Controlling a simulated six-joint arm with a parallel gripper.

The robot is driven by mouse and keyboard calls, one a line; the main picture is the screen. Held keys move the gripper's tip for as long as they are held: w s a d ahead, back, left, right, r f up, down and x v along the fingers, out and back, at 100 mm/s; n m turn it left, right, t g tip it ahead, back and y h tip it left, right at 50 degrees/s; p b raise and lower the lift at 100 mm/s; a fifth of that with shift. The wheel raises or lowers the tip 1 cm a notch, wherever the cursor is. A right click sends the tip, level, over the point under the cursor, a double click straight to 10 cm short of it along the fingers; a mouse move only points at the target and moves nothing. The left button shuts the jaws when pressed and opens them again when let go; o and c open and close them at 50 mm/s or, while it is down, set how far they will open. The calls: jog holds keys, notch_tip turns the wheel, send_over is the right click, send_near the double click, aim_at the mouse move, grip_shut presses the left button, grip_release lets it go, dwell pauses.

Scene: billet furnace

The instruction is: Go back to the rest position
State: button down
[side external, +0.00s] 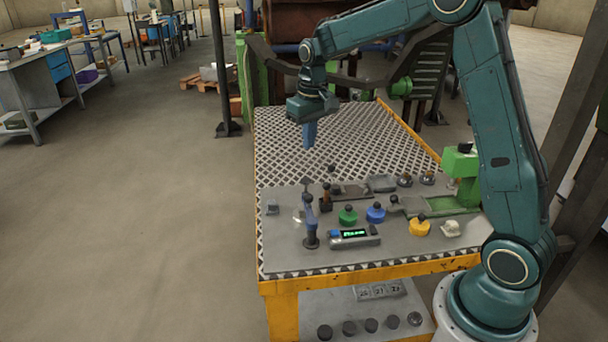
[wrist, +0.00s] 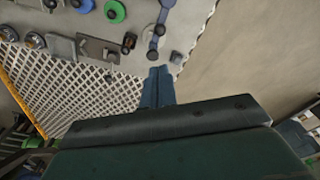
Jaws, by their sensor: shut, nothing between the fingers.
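My gripper (side external: 309,134) points down above the patterned table top (side external: 290,140) in the side external view. Its blue fingers are together and hold nothing. In the wrist view the shut gripper (wrist: 157,72) shows at the centre, with the table below it. A blue jointed lever (side external: 311,222) stands on the grey panel (side external: 285,240), in front of my gripper and apart from it. The lever also shows in the wrist view (wrist: 158,32), just beyond the fingertips in the picture.
The panel carries a green knob (side external: 347,215), a blue knob (side external: 376,213), a yellow knob (side external: 419,227), a lit display (side external: 354,236) and a green fixture (side external: 461,163). A dark post (side external: 222,80) stands behind left. The floor (side external: 130,220) left of the table is clear.

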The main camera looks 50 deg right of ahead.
jog(key=s+a+r+n+t, duration=0.1)
jog(key=s+a+r, duration=0.35)
jog(key=s, duration=0.25)
jog(key=s+a+r+t, duration=0.2)
jog(key=s+a+r, duration=0.1)
jog(key=s+r, duration=0.3)
jog(key=s+a+f+t, duration=0.1)
jog(key=s+a, duration=0.1)
jog(key=s, duration=0.6)
jog(key=s+a+f+n, duration=0.1)
jog(key=s+a, duration=0.1)
jog(key=s, duration=0.6)
jog(key=shift+n+t, duration=0.3)
jog(key=shift+t, duration=0.1)
